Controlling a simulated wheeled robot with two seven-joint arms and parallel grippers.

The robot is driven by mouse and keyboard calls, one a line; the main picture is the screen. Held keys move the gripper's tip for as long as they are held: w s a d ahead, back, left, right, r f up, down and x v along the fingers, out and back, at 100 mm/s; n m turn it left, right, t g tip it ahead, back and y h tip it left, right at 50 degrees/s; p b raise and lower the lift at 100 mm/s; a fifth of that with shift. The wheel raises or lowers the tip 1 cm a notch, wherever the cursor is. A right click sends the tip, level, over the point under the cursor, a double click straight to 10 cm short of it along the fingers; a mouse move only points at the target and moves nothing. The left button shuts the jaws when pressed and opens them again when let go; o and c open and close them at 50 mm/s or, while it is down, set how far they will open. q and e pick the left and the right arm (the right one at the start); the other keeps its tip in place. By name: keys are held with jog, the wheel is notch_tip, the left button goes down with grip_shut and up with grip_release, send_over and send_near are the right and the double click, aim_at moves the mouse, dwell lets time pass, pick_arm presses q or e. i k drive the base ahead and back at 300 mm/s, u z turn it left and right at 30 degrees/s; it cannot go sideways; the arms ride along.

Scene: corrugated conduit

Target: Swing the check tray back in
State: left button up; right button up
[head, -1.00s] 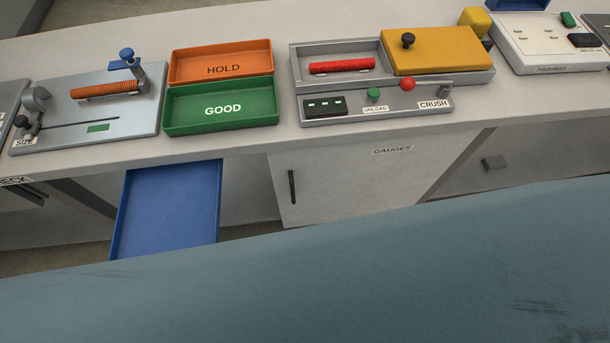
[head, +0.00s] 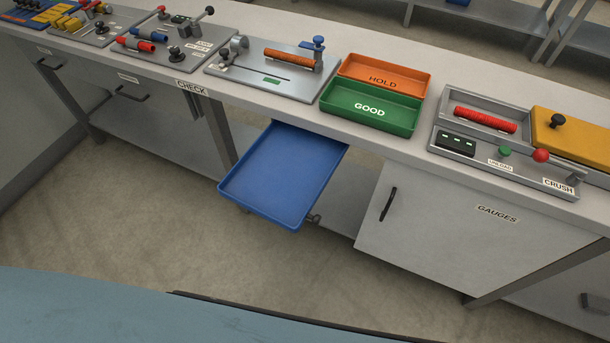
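The check tray (head: 283,175) is a flat blue tray with a low rim. It sticks out from under the bench front, to the right of the CHECK label (head: 192,88) and left of the GAUGES cabinet door. It looks empty. A small dark fitting (head: 313,219) shows by its near right corner. Neither of my grippers is in the head view.
The bench top holds a size gauge (head: 275,70) with an orange conduit piece, an orange HOLD tray (head: 382,78), a green GOOD tray (head: 370,108) and a crush tester (head: 480,150). The GAUGES door (head: 440,215) is shut. The floor (head: 150,200) before the tray is clear.

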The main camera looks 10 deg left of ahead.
aim_at(281, 178)
jog(key=u, duration=0.3)
jog(key=i, duration=0.35)
jog(key=u, duration=1.05)
jog(key=k, duration=1.1)
jog(key=z, duration=1.15)
